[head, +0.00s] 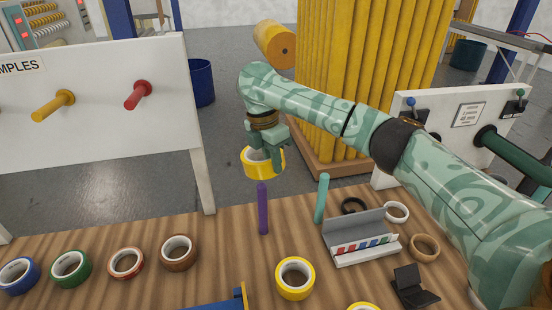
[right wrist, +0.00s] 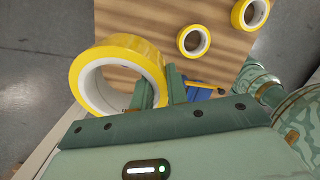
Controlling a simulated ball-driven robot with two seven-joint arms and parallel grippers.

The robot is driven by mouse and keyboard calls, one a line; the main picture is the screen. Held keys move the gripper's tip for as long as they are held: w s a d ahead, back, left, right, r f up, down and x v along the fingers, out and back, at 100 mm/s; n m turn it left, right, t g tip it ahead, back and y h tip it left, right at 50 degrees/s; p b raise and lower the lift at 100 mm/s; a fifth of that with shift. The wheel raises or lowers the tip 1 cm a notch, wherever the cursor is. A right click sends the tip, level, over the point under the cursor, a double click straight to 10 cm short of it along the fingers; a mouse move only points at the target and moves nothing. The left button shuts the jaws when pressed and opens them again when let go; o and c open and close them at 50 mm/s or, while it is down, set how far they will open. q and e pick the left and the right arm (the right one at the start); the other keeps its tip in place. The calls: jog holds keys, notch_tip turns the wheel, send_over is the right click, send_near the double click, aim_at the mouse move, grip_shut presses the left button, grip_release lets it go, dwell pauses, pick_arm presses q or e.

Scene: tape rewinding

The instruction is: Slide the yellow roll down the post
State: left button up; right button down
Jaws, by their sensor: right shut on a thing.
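My right gripper (head: 272,155) is shut on the wall of a yellow roll (head: 263,173) and holds it above the table's far side. The roll is nearly level. In the right wrist view, the same roll (right wrist: 130,48) is pinched by the fingers (right wrist: 163,92) at one side, with its hole open. A purple post (head: 262,210) stands upright, its top just below the roll in the head view; whether the roll is centred over it I cannot tell. A teal post (head: 321,200) stands to the right, slightly tilted. My left gripper is out of view.
On the wooden table (head: 165,225), blue, green, red and brown rolls line the left. Another yellow roll (head: 295,278) lies at the front. A grey open case (head: 360,240), a tan roll (head: 425,247) and a black stand (head: 411,288) are to the right.

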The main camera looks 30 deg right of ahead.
jog(key=n, duration=0.1)
jog(key=d+n, duration=0.1)
jog(key=w+f+n, duration=0.1)
jog(key=shift+d+n+t+h, duration=0.3)
jog(key=shift+d+n, duration=0.1)
notch_tip(320, 180, down, 15)
jog(key=b, duration=0.8)
jog(key=shift+r, duration=0.15)
jog(key=c, duration=1.3)
grip_release()
jog(key=shift+s, duration=0.1)
jog(key=a+r+p, duration=0.3)
jog(key=r+p, duration=0.5)
jog(key=r, duration=0.8)
jog(key=shift+w, duration=0.45)
